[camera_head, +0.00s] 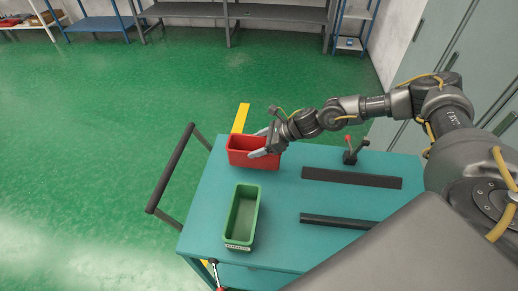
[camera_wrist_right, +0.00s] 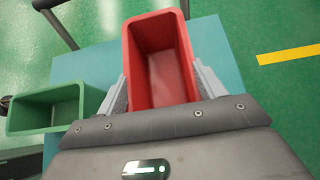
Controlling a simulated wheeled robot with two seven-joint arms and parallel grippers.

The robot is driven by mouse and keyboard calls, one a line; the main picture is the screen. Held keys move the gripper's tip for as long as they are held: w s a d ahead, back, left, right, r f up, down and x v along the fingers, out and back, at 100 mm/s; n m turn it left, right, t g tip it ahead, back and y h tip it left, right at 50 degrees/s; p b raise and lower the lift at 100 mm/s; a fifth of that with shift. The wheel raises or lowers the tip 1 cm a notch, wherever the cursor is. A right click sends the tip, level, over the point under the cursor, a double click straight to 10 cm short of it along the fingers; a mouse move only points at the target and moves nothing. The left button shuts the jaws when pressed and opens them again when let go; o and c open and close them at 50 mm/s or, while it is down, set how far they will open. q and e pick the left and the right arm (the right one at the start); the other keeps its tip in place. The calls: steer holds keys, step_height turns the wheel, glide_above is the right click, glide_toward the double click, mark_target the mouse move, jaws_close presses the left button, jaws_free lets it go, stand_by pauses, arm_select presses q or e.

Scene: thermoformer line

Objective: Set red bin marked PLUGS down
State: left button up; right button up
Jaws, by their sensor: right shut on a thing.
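The red bin (camera_head: 252,155) is at the far left corner of the teal cart top in the head view. Its marking cannot be read. My right gripper (camera_head: 268,143) is shut on the red bin, with its fingers along the bin's sides. In the right wrist view the red bin (camera_wrist_right: 160,60) is between the two grey fingers (camera_wrist_right: 163,85) and looks empty. I cannot tell whether its base touches the cart top. My left gripper is not in view.
A green bin (camera_head: 242,216) with a label stands nearer on the cart top (camera_head: 290,232). Two dark bars (camera_head: 352,178) and a red-knobbed lever (camera_head: 349,150) are to the right. The cart's handle (camera_head: 171,168) is at the left. Green floor lies beyond.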

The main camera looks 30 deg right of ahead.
steer(key=shift+w+d+f+p, duration=0.15)
steer(key=shift+f+p, duration=0.15)
steer(key=shift+f, duration=1.5)
steer(key=o, duration=1.1)
steer(key=shift+o, duration=0.2)
steer(key=b+v, duration=0.2)
steer(key=v, duration=1)
